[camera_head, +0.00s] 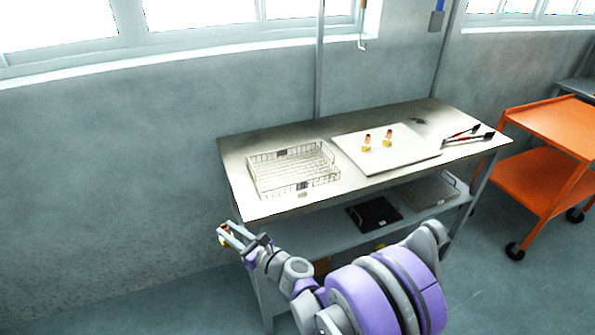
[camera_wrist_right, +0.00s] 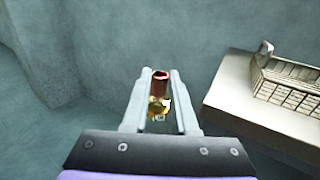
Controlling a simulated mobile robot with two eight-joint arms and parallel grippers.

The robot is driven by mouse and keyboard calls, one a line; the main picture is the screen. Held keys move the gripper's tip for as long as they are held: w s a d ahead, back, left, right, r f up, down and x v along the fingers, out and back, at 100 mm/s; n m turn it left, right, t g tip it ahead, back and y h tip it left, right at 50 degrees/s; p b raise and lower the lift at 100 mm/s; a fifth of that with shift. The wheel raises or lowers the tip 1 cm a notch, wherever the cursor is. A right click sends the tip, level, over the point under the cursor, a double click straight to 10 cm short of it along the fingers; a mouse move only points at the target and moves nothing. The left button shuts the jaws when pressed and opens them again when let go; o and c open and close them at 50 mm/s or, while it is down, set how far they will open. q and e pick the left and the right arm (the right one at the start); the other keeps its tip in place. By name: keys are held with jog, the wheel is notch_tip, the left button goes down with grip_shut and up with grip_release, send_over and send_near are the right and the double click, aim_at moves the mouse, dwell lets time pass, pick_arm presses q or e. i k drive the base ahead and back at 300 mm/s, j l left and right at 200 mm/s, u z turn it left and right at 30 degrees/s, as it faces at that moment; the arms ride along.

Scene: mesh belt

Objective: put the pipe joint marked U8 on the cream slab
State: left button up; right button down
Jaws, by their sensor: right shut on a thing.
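My right gripper (camera_head: 224,235) is off the front left of the table, apart from it, and shut on a pipe joint (camera_wrist_right: 160,88). The joint has a copper-coloured top and a brass-yellow lower part, and sits between the two fingers (camera_wrist_right: 156,78). I cannot read its mark. The cream slab (camera_head: 410,160) lies on the table, right of the middle. Two similar copper and brass pipe joints stand on it, a left one (camera_head: 366,145) and a right one (camera_head: 388,138); their marks are too small to read. My left gripper is not in view.
A wire basket (camera_head: 262,183) stands on the table (camera_head: 240,160) left of the slab; it also shows in the right wrist view (camera_wrist_right: 290,82). Black-and-red tools (camera_head: 468,137) lie right of the slab. A black tray (camera_head: 374,213) is on the lower shelf. An orange cart (camera_head: 552,125) stands at right.

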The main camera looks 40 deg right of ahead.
aim_at(407, 139)
jog(key=l+z, duration=0.2)
jog(key=z, duration=0.15)
jog(key=l+z, duration=0.25)
jog(key=z, duration=0.15)
jog(key=l+z, duration=0.15)
jog(key=l, duration=0.3)
jog(key=i+l+z, duration=0.2)
jog(key=l, duration=0.25)
jog(key=i+l, duration=0.1)
jog(key=l, duration=0.4)
jog(key=i+l+z, duration=0.1)
jog(key=l, duration=0.35)
